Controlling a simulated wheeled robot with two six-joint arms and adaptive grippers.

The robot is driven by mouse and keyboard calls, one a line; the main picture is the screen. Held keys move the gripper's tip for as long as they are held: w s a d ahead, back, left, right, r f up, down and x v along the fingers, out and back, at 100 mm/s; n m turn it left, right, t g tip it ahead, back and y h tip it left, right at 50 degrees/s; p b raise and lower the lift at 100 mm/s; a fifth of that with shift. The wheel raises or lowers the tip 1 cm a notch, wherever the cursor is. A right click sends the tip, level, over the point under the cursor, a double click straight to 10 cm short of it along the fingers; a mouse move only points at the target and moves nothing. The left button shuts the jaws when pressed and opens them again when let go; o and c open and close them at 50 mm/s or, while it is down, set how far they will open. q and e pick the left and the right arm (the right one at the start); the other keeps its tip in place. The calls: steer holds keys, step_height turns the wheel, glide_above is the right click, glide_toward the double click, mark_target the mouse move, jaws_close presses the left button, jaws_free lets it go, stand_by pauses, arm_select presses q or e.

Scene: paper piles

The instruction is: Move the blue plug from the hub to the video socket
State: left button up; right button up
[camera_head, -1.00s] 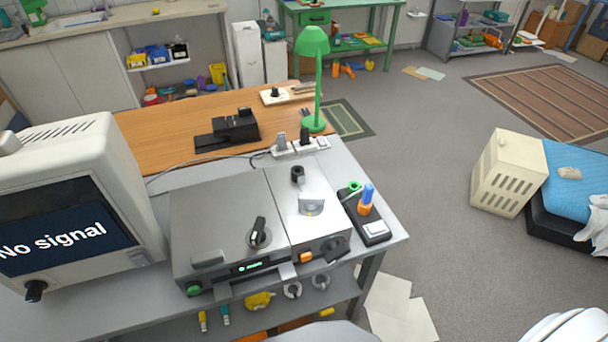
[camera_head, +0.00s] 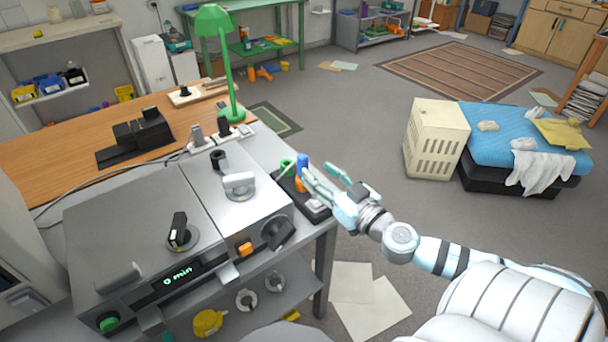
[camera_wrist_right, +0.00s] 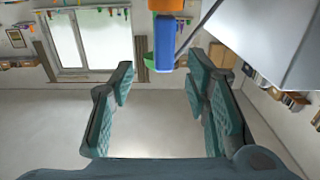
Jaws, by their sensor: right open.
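The blue plug (camera_head: 302,166) stands upright in an orange socket on the black hub (camera_head: 318,214), at the right end of the grey bench. A green plug (camera_head: 286,166) stands beside it. My right gripper (camera_head: 318,172) is open, just right of the blue plug, its fingers partly hiding the hub. In the right wrist view, the blue plug (camera_wrist_right: 164,45) shows beyond the open fingers (camera_wrist_right: 160,75), at the top centre, with the orange part above it. The fingers do not grip it. My left gripper is not in view. I cannot make out the video socket.
A grey device (camera_head: 150,235) with a knob and a "0 min" display fills the bench's left part. A power strip (camera_head: 218,138) and green lamp (camera_head: 224,70) stand behind.

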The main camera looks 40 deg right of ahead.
mark_target(306, 159)
steer(key=w+p, duration=0.1)
steer(key=w, duration=0.1)
steer(key=w+r+p, duration=0.1)
steer(key=w, duration=0.1)
steer(key=w+p, duration=0.2)
steer(key=shift+w+a+r, duration=0.1)
steer(key=shift+a+r, duration=0.05)
steer(key=shift+r, duration=0.15)
steer(key=shift+w+f, duration=0.25)
steer(key=shift+f, duration=0.15)
jaws_close()
